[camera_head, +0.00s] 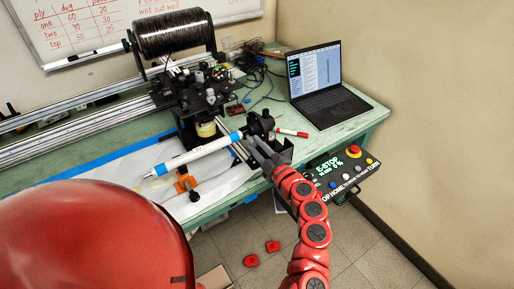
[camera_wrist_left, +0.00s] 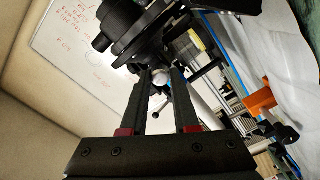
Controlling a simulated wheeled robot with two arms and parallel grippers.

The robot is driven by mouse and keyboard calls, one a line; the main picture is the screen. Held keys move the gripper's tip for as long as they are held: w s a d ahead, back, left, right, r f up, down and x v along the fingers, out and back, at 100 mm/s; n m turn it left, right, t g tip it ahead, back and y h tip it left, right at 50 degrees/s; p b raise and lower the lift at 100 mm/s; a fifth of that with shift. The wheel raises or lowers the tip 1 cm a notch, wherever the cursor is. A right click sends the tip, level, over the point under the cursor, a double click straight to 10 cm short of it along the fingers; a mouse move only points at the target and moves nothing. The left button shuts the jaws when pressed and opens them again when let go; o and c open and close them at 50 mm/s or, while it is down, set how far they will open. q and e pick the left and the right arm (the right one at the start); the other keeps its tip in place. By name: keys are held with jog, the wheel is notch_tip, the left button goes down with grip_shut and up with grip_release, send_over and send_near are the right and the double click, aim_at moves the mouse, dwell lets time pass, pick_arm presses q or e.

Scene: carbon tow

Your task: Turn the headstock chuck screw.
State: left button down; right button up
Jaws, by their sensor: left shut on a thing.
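The black headstock (camera_head: 261,124) stands at the table's front edge, at the right end of a white tube (camera_head: 200,154) with blue bands. My left gripper (camera_head: 259,150) reaches up to its near side. In the left wrist view the black round chuck (camera_wrist_left: 142,38) is just beyond the fingertips (camera_wrist_left: 159,78). A small pale, rounded part (camera_wrist_left: 160,76), which looks like the chuck screw, shows between them. The left gripper is shut on it; the exact contact is partly hidden by the fingers. My right gripper is not in view.
A laptop (camera_head: 322,88) and a red-white marker (camera_head: 291,133) lie right of the headstock. An E-stop panel (camera_head: 342,171) hangs at the table's front. A black spool (camera_head: 173,33) and carriage stand behind. An orange clamp (camera_head: 186,184) is below the tube; it also shows in the wrist view (camera_wrist_left: 260,100).

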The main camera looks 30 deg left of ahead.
pick_arm(q)
jog(key=c, duration=0.7)
grip_release()
jog(key=shift+o, duration=0.2)
jog(key=b+v, duration=0.2)
jog(key=v, duration=1.5)
jog(key=shift+d, duration=0.15)
jog(key=shift+s, duration=0.15)
